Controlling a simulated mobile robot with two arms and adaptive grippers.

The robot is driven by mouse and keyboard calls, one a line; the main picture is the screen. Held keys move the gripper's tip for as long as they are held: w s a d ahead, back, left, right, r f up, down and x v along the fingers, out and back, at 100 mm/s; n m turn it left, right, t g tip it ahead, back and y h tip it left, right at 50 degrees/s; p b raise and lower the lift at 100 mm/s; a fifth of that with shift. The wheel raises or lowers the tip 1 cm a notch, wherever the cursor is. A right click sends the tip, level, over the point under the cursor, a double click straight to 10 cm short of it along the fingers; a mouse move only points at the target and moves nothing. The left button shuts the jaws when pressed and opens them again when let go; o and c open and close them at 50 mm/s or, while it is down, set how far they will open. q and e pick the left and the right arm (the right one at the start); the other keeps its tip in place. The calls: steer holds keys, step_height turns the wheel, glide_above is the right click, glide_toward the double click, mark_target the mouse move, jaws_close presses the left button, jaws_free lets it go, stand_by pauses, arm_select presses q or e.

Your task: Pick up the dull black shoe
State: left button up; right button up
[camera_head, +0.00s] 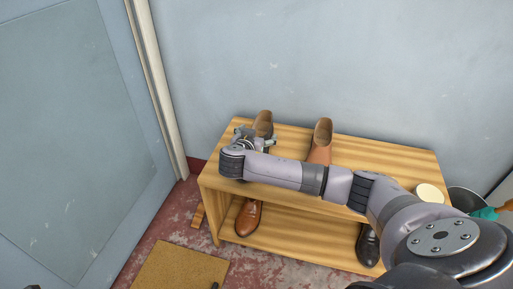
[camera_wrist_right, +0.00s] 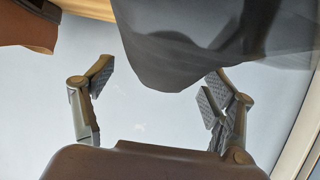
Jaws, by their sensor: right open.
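A shoe (camera_head: 263,123) stands at the left end of the bench top; only its brown inside and upper edge show behind my right gripper (camera_head: 255,138). In the right wrist view a dull dark shoe (camera_wrist_right: 185,50) reaches down from the top edge between the fingers of my right gripper (camera_wrist_right: 157,88). The fingers are spread, one on each side, with a visible gap at the left; on the right a finger is close to it, and I cannot tell if they touch. My left gripper is not in view.
The wooden bench (camera_head: 405,160) stands against the wall. A tan shoe (camera_head: 319,152) is right of the gripper on top. A brown shoe (camera_head: 249,216) and a glossy black shoe (camera_head: 368,246) are on the lower shelf. A doormat (camera_head: 180,268) lies in front, a dark bucket (camera_head: 465,199) at right.

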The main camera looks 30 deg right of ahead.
steer(key=shift+c, duration=0.3)
steer(key=c, duration=1.6)
steer(key=shift+c, duration=0.3)
steer(key=shift+r, duration=0.1)
